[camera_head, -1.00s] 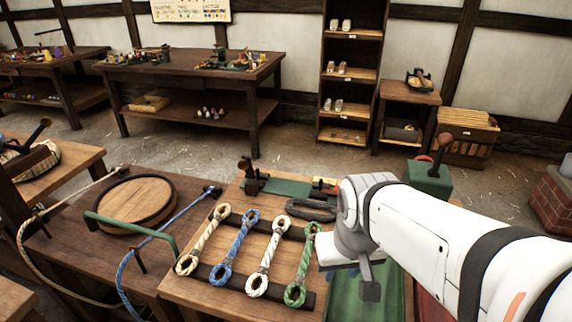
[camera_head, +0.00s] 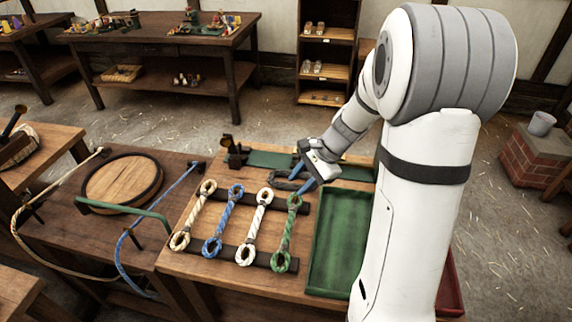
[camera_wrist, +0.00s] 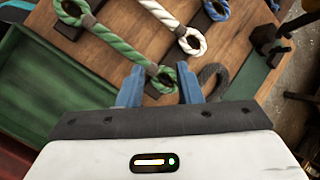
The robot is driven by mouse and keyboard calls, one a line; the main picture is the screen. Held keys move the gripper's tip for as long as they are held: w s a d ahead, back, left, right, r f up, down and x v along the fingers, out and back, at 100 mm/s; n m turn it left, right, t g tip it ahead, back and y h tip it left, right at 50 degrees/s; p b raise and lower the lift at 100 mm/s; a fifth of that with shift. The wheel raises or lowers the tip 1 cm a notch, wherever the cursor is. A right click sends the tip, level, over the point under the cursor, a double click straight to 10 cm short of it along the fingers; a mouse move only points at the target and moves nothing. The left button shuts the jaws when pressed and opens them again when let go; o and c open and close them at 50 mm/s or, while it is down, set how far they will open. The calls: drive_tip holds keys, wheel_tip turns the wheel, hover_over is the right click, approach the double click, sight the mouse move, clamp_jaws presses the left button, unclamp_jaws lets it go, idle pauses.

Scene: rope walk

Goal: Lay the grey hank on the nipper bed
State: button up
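The grey hank (camera_head: 284,182) is a dark oval loop lying on the wooden table behind the row of rope pieces. In the wrist view, part of the hank (camera_wrist: 214,74) shows just right of the right finger, and my gripper's body hides some of it. My gripper (camera_head: 300,180) has blue fingers, spread apart and empty, low over the hank's right end. In the wrist view, the eye of the green rope shows between the fingertips (camera_wrist: 160,86). A flat green strip (camera_head: 268,159) lies behind the hank; I cannot tell whether it is the nipper bed.
Green (camera_head: 288,232), white (camera_head: 255,228) and blue (camera_head: 222,220) eyed ropes lie across dark bars beside the hank. A green tray (camera_head: 338,240) is at right. A dark clamp (camera_head: 232,153) stands back left. A round wooden lid (camera_head: 122,186) lies on the left table.

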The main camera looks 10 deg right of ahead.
sight(294, 184)
drive_tip(key=w+d+f+m+y+p, duration=0.1)
drive_tip(key=w+f+m, duration=0.1)
drive_tip(key=w+m, duration=0.1)
drive_tip(key=w+d+f+m+t+p, duration=0.1)
drive_tip(key=w+d+f+m, duration=0.1)
drive_tip(key=w+m, duration=0.1)
drive_tip(key=w+d+f+m+t+y+p, duration=0.1)
drive_tip(key=w+d+f+m, duration=0.1)
drive_tip(key=w+m, duration=0.1)
drive_tip(key=shift+w+d+f+y+p, duration=0.2)
drive_tip(key=shift+w+f+y+p, duration=0.1)
drive_tip(key=shift+w+f+p, duration=0.05)
drive_tip(key=shift+w+f, duration=0.15)
drive_tip(key=shift+f, duration=0.05)
drive_tip(key=x, duration=0.2)
drive_tip(key=p+x, duration=0.1)
drive_tip(key=x, duration=0.4)
drive_tip(key=shift+w+d+f+p, duration=0.2)
drive_tip(key=shift+f+p, duration=0.15)
drive_tip(key=shift+f, duration=0.2)
clamp_jaws()
